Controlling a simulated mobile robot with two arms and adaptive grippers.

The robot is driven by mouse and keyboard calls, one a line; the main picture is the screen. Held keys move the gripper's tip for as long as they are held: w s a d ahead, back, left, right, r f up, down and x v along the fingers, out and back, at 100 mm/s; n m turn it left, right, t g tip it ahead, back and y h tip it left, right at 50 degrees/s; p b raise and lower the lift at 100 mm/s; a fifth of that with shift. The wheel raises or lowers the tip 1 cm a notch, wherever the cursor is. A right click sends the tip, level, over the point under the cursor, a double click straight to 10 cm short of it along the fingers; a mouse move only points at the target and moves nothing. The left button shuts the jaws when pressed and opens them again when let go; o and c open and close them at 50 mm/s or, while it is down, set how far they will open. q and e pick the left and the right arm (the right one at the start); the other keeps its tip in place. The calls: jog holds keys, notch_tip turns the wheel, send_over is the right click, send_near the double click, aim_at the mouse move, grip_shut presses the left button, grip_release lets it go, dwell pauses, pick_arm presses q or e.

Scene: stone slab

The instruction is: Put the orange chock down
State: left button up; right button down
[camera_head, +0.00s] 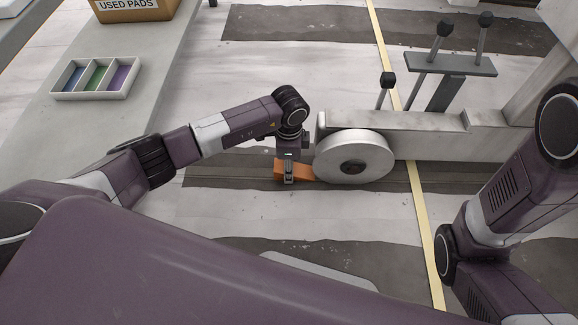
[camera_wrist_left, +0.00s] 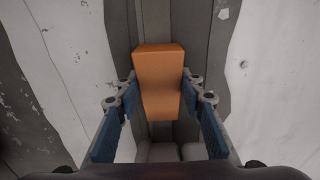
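The orange chock (camera_head: 303,172) is low over the dark track strip, just left of the pale round wheel (camera_head: 353,143) in the head view. I cannot tell whether it touches the wheel or bears fully on the floor. My left gripper (camera_head: 289,174) points down at it. In the left wrist view the chock (camera_wrist_left: 159,70) lies between the blue finger pads of my left gripper (camera_wrist_left: 160,95), which appear to press its two sides. My right gripper is out of view; only part of that arm shows at the right.
The wheel belongs to a grey frame (camera_head: 430,125) with black-knobbed levers. A bench (camera_head: 130,120) at the left holds a white divided tray (camera_head: 134,92) and a box marked "USED PADS" (camera_head: 128,6). A yellow line (camera_head: 420,215) crosses the floor. The floor left of the chock is clear.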

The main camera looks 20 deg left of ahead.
pick_arm(q)
jog(key=o, duration=0.4)
jog(key=shift+r, duration=0.25)
notch_tip(320, 180, up, 12)
jog(key=p, duration=0.8)
